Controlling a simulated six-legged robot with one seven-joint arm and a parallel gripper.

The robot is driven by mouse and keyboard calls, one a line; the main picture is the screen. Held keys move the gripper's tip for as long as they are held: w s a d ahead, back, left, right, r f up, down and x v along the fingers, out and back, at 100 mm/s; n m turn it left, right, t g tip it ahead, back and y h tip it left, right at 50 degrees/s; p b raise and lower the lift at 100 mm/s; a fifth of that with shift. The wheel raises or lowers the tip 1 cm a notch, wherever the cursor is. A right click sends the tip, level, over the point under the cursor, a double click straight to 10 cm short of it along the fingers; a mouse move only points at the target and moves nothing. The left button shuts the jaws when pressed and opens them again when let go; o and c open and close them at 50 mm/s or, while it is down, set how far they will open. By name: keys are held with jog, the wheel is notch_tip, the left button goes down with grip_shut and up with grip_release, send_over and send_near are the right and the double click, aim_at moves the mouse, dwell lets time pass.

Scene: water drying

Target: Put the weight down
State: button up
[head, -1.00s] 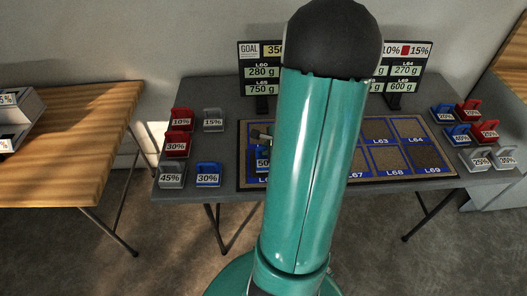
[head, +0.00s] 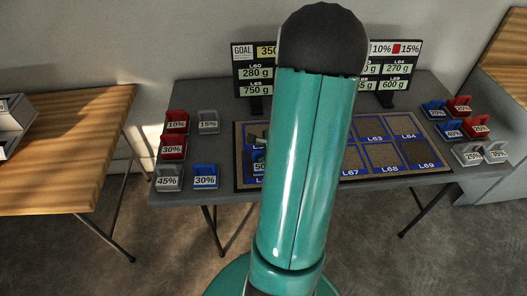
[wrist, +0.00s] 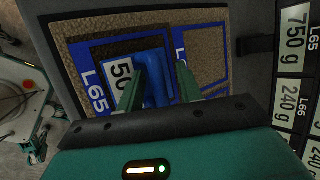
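The blue weight (wrist: 155,80) marked with a label starting "50" is at the L65 square of the blue-framed board (wrist: 75,50) in the wrist view. I cannot tell whether it rests fully on the square. My gripper (wrist: 160,78) has one green finger on each side of the weight's blue handle. Whether the fingers press on the handle is unclear.
Red, grey and blue weights stand left of the board, such as the blue 30% one (head: 205,177). Several more stand at the right, including a grey one (head: 468,153). Display panels (head: 394,68) stand behind the board. A wooden table (head: 70,150) is at the left.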

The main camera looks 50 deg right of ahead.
jog(key=shift+r, duration=0.1)
jog(key=shift+s+r, duration=0.15)
jog(key=shift+r, duration=0.1)
jog(key=v, duration=1.2)
jog(key=w+a+r+n+y, duration=0.2)
jog(key=w+a+r+n, duration=0.3)
jog(key=a, duration=0.4)
jog(key=w+a+r+n+y, duration=0.1)
jog(key=w+a+r+n, duration=0.25)
jog(key=a+n, duration=0.4)
jog(key=s+a+r+n, duration=0.2)
jog(key=a+r+n, duration=0.2)
jog(key=a+n, duration=0.3)
jog(key=s+a+r+n+g+h, duration=0.1)
jog(key=s+a+r+n, duration=0.1)
jog(key=a+r+n, duration=0.2)
jog(key=a+n, duration=0.3)
jog(key=a, duration=0.3)
jog(key=shift+a+r+g, duration=0.3)
jog(key=shift+a+r, duration=0.1)
